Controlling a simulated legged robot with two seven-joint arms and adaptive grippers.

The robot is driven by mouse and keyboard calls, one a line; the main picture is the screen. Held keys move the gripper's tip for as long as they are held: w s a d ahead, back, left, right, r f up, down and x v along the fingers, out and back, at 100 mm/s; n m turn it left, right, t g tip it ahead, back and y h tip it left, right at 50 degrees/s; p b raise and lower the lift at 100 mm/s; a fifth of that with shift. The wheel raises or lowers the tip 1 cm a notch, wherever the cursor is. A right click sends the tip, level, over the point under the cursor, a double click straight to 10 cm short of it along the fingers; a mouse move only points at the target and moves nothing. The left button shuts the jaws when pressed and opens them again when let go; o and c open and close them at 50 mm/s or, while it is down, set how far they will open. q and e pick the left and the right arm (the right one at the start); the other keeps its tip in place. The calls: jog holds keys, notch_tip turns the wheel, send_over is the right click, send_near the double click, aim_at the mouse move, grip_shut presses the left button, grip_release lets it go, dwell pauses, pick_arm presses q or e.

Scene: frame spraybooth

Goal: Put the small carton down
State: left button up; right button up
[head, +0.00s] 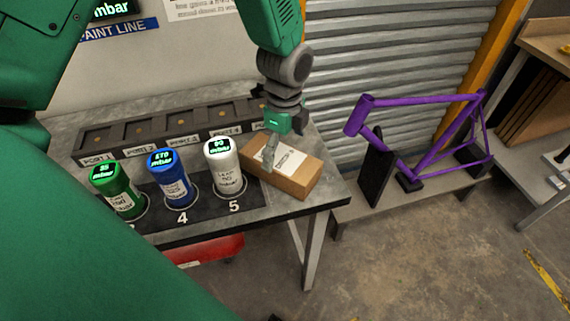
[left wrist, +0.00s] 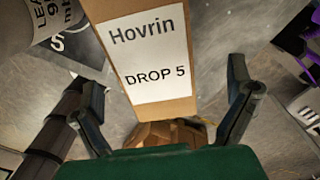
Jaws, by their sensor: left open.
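The small carton (head: 299,184) is a brown box with a white label, lying on the right end of the grey bench top in the head view. In the left wrist view the carton (left wrist: 183,108) shows its label, reading "Hovrin" and "DROP 5". My left gripper (head: 270,150) is over the carton, with a finger at the label side. In the left wrist view its two fingers (left wrist: 168,105) are spread, one on each side of the carton, with visible gaps. My right gripper is not in view.
Green (head: 117,190), blue (head: 171,178) and white (head: 225,167) canisters stand on a numbered dark mat, the white one closest to the carton. A row of dark port boxes (head: 165,128) lies behind. A purple frame (head: 425,135) stands on a low bench at the right.

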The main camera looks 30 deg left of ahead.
aim_at(277, 155)
pick_arm(q)
jog(key=shift+a+f, duration=0.35)
jog(key=f, duration=0.3)
jog(key=s+f, duration=0.1)
jog(key=shift+a+f, duration=0.3)
jog(key=shift+a, duration=0.05)
jog(key=shift+w+d+f, duration=0.15)
jog(key=shift+d+f, duration=0.1)
jog(key=shift+d, duration=0.25)
jog(key=shift+d+r, duration=0.1)
jog(key=shift+d, duration=0.2)
jog(key=shift+c, duration=0.9)
jog(key=c, duration=0.6)
jog(key=shift+a, duration=0.2)
jog(key=c, duration=0.7)
jog(key=shift+a, duration=0.4)
jog(key=shift+c, duration=0.7)
